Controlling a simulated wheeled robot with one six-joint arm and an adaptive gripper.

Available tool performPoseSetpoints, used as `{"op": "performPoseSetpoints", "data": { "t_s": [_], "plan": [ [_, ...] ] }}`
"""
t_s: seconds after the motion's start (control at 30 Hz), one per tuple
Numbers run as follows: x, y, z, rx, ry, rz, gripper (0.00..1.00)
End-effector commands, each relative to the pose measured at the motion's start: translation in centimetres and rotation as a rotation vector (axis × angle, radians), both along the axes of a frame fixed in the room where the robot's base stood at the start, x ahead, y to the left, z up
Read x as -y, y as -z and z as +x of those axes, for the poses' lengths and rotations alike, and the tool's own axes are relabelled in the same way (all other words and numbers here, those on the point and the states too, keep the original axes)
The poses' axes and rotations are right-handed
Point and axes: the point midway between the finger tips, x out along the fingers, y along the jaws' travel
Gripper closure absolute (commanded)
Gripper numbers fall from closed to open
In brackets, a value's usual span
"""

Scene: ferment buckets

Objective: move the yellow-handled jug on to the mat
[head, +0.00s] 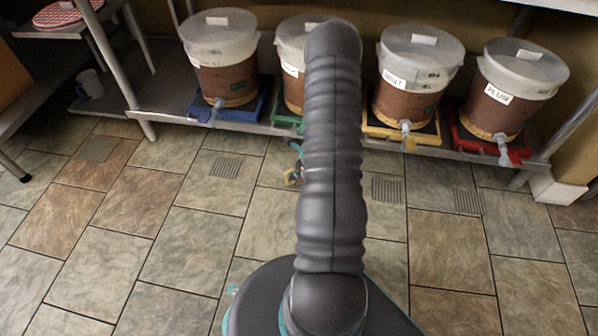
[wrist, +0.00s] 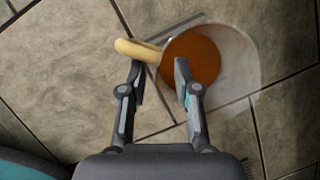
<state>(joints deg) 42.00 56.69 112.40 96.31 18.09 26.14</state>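The jug shows in the wrist view from above: a pale translucent wall (wrist: 243,55), orange-brown contents and a yellow handle (wrist: 136,50) pointing left. A round red-and-white checked mat (head: 66,14) lies on the raised surface at the upper left.
Several lidded buckets, including one labelled plum (head: 515,85), stand on coloured trays along a low shelf (head: 160,117). Their taps face the floor. A white mug-like vessel (head: 90,83) sits at the left under the raised surface. Floor drain grilles (head: 226,168) are flat; the tiled floor at left is clear.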

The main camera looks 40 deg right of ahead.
Motion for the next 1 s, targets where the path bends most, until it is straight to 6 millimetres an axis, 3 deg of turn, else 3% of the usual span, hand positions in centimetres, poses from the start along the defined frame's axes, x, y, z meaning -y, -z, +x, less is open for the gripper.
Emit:
{"op": "performPoseSetpoints", "data": {
  "t_s": [0.23, 0.47, 0.8, 1.0],
  "plan": [
    [0.1, -1.1, -0.2, 0.001, 0.0, -0.001, 0.68],
    [0.5, -5.3, -1.8, 0.002, 0.001, -0.001, 0.68],
    [2.2, -4.7, -8.9, -0.001, 0.006, 0.001, 0.68],
    [2.9, -4.8, -11.9, 0.0, 0.003, 0.0, 0.68]
  ]
}}
